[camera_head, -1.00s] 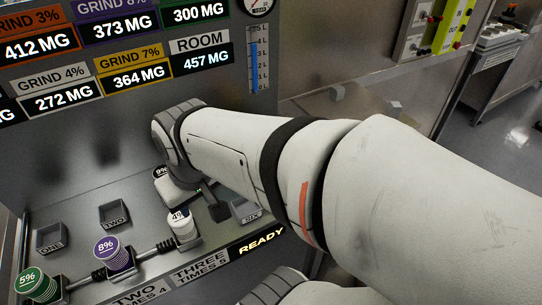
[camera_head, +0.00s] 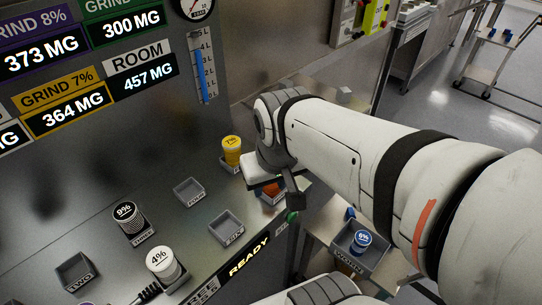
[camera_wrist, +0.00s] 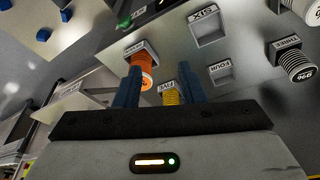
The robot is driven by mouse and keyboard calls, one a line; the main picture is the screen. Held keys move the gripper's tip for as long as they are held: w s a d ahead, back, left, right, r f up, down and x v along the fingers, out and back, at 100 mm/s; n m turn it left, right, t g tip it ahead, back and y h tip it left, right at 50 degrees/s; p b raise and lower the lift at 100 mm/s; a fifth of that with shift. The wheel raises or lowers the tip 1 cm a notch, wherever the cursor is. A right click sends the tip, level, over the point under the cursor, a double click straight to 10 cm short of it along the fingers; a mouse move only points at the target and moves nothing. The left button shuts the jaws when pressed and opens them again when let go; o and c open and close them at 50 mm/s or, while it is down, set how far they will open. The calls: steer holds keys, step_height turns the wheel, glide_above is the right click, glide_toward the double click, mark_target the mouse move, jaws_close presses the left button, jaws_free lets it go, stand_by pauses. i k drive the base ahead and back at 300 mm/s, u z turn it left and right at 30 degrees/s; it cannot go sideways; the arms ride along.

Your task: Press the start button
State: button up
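A small green round button (camera_head: 292,217) sits on the front edge of the panel, just right of the lit READY sign (camera_head: 249,257). I cannot read a start label on it. A green spot (camera_wrist: 125,22) near a lit strip shows at the top of the wrist view. My gripper (camera_head: 297,200) is just above and beside the green button, partly hidden by my wrist. In the wrist view my gripper (camera_wrist: 161,78) has its two blue fingers apart, with nothing held between them. Contact with the button cannot be told.
An orange jar (camera_head: 271,191) stands close by my gripper, partly hidden; a yellow 7% jar (camera_head: 231,150) is behind it. Black 9% (camera_head: 129,217) and white 4% (camera_head: 163,263) jars stand left. Tray SIX (camera_head: 226,228) is empty. A side shelf holds a blue jar (camera_head: 361,240).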

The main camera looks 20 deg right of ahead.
mark_target(292, 218)
steer(key=z, duration=0.65)
steer(key=k, duration=1.55)
steer(key=u, duration=0.65)
steer(key=i, duration=1)
steer(key=u, duration=0.05)
